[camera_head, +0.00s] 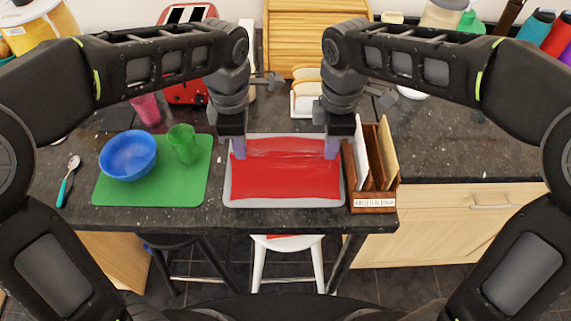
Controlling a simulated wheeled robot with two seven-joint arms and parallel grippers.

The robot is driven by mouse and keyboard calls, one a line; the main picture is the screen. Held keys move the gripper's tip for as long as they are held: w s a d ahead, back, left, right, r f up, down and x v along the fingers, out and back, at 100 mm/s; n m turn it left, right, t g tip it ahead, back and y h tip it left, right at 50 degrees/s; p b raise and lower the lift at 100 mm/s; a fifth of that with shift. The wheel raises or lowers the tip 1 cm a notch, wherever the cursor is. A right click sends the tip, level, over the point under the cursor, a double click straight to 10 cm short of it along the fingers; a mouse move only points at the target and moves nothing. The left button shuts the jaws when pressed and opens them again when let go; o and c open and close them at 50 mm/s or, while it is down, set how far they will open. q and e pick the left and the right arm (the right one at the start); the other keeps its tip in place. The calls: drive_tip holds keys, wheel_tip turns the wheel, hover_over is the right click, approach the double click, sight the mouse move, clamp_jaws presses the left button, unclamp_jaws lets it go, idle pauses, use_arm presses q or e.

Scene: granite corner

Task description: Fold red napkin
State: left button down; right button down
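The red napkin (285,181) lies spread on a grey tray (230,203) on the dark granite counter. A crease or overlapping band runs across its far part. My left gripper (240,150) points down at the napkin's far left corner. My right gripper (331,150) points down at its far right corner. Both sets of fingertips look at or just above the cloth. I cannot tell whether either gripper pinches the fabric, as the fingers show nearly edge-on.
A green mat (112,192) with a blue bowl (128,155) and green cup (184,143) lies left of the tray. A wooden rack (374,190) stands close on the right. A spoon (69,180) lies far left. The counter's front edge runs just before the tray.

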wheel_tip(320, 180, up, 10)
drive_tip(key=p, duration=0.8)
drive_tip(key=shift+r+p, duration=0.15)
drive_tip(key=shift+p, duration=0.15)
drive_tip(key=shift+w+a, duration=0.1)
drive_tip(key=shift+w, duration=0.1)
